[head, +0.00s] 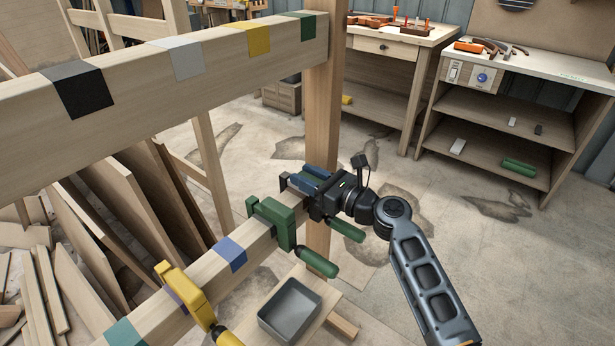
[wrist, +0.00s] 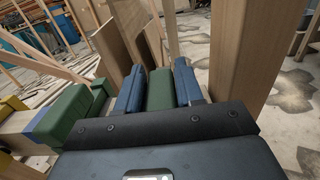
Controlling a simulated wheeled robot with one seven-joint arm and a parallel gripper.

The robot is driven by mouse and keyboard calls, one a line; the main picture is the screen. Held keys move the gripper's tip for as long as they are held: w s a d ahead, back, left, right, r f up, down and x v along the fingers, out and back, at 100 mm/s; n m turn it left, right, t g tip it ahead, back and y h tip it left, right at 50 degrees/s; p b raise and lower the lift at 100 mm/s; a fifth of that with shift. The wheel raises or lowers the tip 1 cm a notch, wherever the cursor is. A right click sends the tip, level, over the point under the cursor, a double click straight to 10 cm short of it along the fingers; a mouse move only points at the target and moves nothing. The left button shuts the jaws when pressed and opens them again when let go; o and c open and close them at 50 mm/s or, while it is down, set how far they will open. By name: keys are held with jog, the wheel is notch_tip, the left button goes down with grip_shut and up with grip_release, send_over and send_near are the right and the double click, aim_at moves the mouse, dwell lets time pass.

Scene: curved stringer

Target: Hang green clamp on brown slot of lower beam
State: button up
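My gripper (head: 309,177) is at the right end of the lower beam (head: 206,271), close to the upright post. Its blue fingers are shut on a green clamp, whose body (wrist: 160,92) shows between them in the wrist view; its green handle (head: 347,230) hangs below in the head view. The held clamp is at the beam, but whether it rests on it I cannot tell. A second green clamp (head: 279,224) sits on the beam just left of my gripper. No brown slot is clearly visible; the clamps and gripper cover that part of the beam.
A yellow clamp (head: 181,287) sits farther left on the lower beam, between blue (head: 231,253) and teal (head: 126,333) bands. The upper beam (head: 130,73) runs above with colored bands. The wooden post (head: 322,120) stands close behind my gripper. A grey tray (head: 290,308) is below.

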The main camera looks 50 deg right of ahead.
jog(key=o, duration=0.5)
jog(key=shift+f, duration=0.1)
jog(key=s, duration=0.7)
jog(key=shift+s+d, duration=0.1)
jog(key=shift+s, duration=0.3)
jog(key=shift+s, duration=0.1)
